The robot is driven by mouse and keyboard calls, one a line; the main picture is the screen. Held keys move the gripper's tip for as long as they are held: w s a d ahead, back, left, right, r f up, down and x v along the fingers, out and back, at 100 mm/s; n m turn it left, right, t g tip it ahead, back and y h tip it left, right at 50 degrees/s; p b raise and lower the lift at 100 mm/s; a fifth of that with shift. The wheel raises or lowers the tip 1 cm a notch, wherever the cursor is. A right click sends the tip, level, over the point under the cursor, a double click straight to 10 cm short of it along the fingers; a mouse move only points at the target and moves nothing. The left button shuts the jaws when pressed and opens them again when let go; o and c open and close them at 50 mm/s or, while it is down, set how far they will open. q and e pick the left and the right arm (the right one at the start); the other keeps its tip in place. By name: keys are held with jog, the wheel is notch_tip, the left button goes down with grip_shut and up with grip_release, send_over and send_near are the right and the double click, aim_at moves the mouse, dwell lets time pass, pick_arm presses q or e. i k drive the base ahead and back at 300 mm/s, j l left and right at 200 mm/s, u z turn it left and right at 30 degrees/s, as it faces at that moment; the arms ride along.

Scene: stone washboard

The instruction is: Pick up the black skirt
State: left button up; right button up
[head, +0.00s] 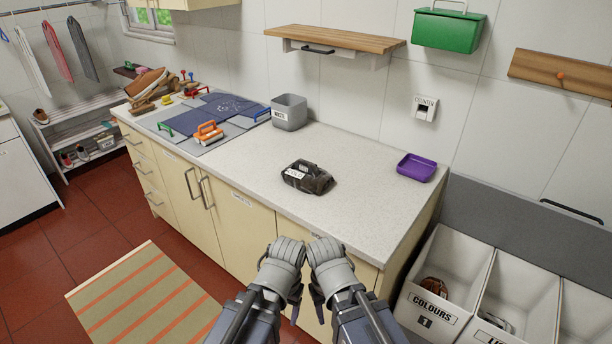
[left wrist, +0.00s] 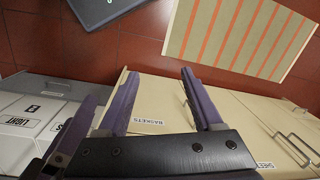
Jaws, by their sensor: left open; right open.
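A dark folded bundle (head: 307,178) with a white tag lies on the middle of the pale counter; it looks like the black skirt, and I cannot read its tag. My left gripper (head: 296,303) is below the counter's front edge, in front of the cabinets and apart from the bundle. In the left wrist view its two fingers (left wrist: 160,76) are spread, with nothing between them. My right gripper (head: 318,293) is close beside it, open, also apart from the bundle. The bundle is not in the left wrist view.
The counter (head: 245,180) is clear around the bundle. A purple tray (head: 416,168) is to its right, a grey bin (head: 289,112) behind left, and a blue washboard area (head: 215,112) with an orange brush (head: 208,133) further left. Labelled bins (head: 437,300) stand at right.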

aim_at(304, 176)
jog(key=z, duration=1.35)
jog(key=k+z, duration=0.4)
jog(key=k+l, duration=0.15)
jog(key=k, duration=0.1)
